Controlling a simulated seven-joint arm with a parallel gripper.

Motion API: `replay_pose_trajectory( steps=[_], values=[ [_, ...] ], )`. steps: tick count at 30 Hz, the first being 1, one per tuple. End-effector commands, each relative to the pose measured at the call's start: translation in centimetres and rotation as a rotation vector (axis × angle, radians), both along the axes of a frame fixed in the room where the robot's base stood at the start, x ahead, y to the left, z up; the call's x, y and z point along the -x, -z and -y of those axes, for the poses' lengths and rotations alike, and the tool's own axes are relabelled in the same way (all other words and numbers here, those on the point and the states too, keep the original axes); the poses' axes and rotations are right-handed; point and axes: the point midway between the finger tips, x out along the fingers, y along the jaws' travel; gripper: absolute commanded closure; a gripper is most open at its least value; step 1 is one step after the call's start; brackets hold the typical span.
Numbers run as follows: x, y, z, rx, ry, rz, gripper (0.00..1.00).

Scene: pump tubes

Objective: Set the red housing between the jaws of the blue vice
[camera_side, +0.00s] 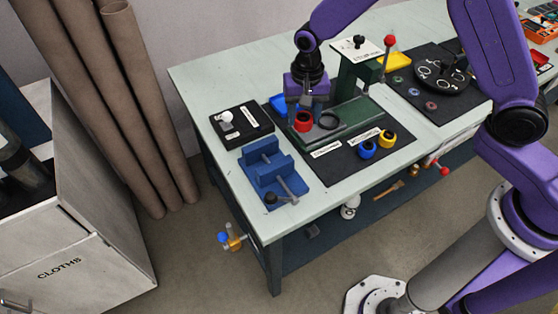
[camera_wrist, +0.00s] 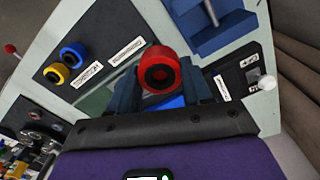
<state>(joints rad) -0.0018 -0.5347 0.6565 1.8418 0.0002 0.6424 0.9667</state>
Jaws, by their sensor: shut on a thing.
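The red housing (camera_side: 303,122) is a short red cylinder with a dark bore. My gripper (camera_side: 301,108) is shut on it, over the left end of the green press base. In the wrist view the red housing (camera_wrist: 159,70) sits between the fingertips, its bore facing the camera. The blue vice (camera_side: 268,170) stands on the table to the left and nearer the front, its jaws apart with an empty gap between them. Part of the blue vice (camera_wrist: 215,22) also shows at the top of the wrist view. I cannot tell whether the housing touches the press base.
The green press (camera_side: 357,80) with a red-knobbed lever stands just right of my gripper. A blue housing (camera_side: 367,150) and a yellow housing (camera_side: 387,139) sit on the dark mat. A black board with a white knob (camera_side: 241,123) lies behind the vice.

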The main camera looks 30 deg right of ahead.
Motion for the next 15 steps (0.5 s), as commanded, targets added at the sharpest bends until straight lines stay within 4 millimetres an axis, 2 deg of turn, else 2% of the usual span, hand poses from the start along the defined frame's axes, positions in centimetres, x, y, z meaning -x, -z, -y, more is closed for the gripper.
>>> replay_pose_trajectory(
  steps=[1,6,11,15],
  values=[
    [-0.3,0.4,-1.5,0.0,-0.086,0.0,0.84],
    [-0.9,1.1,-4.6,0.0,-0.31,0.0,0.84],
    [-1.1,1.6,-6.0,0.0,-0.413,-0.001,0.84],
    [-1.1,3.4,-6.2,0.002,-0.435,-0.004,0.84]
  ],
)
